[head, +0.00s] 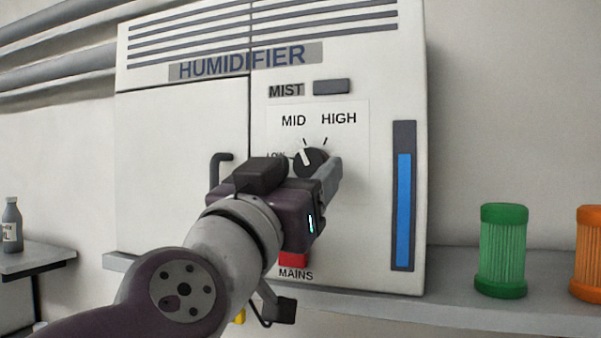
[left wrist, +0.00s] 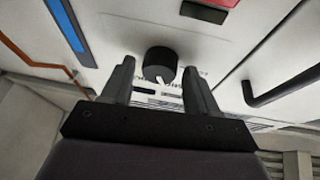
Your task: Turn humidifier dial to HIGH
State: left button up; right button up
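The humidifier dial (head: 318,157) is a black round knob with a white pointer on the white front panel. In the head view its pointer leans up and left, near the tick under MID; the HIGH label (head: 339,118) is to the upper right. My left gripper (left wrist: 158,80) is at the dial. In the left wrist view its two fingers are apart, with the dial (left wrist: 158,62) between their tips and a visible gap on each side. In the head view one finger is right of the dial; the other is hidden by the gripper body. My right gripper is not in view.
The humidifier (head: 180,180) has a door handle (head: 217,165) left of the dial, a red MAINS switch (head: 293,259) below and a blue level gauge (head: 404,210) at right. A green filter (head: 503,250) and an orange filter (head: 588,253) stand on the right shelf.

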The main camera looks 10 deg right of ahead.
pick_arm(q)
jog(key=c, duration=0.8)
jog(key=shift+o, duration=0.2)
jog(key=shift+h, duration=0.3)
jog(key=shift+a+f+m+b, duration=0.1)
jog(key=shift+a+m+b, duration=0.05)
jog(key=shift+m+b, duration=0.6)
jog(key=m+g+b, duration=0.1)
jog(key=m+b, duration=0.1)
jog(key=m+g+h+b, duration=0.1)
jog(key=m+b, duration=0.1)
jog(key=b, duration=0.1)
jog(key=shift+w+f, duration=0.1)
jog(key=shift+f, duration=0.1)
jog(key=shift+r+m+g, duration=0.2)
jog(key=shift+m+g, duration=0.3)
jog(key=shift+m, duration=0.25)
jog(key=shift+a+r+m+g+h, duration=0.15)
jog(key=shift+m+g+h, duration=0.1)
jog(key=shift+m, duration=0.3)
jog(key=shift+d+r+m+g+h, duration=0.15)
jog(key=shift+m+g, duration=0.1)
jog(key=shift+m, duration=0.3)
jog(key=shift+a+r+m+g+p, duration=0.15)
jog(key=shift+m+g+p, duration=0.5)
jog(key=shift+m, duration=1.25)
jog(key=shift+m+g, duration=0.3)
jog(key=shift+g, duration=0.05)
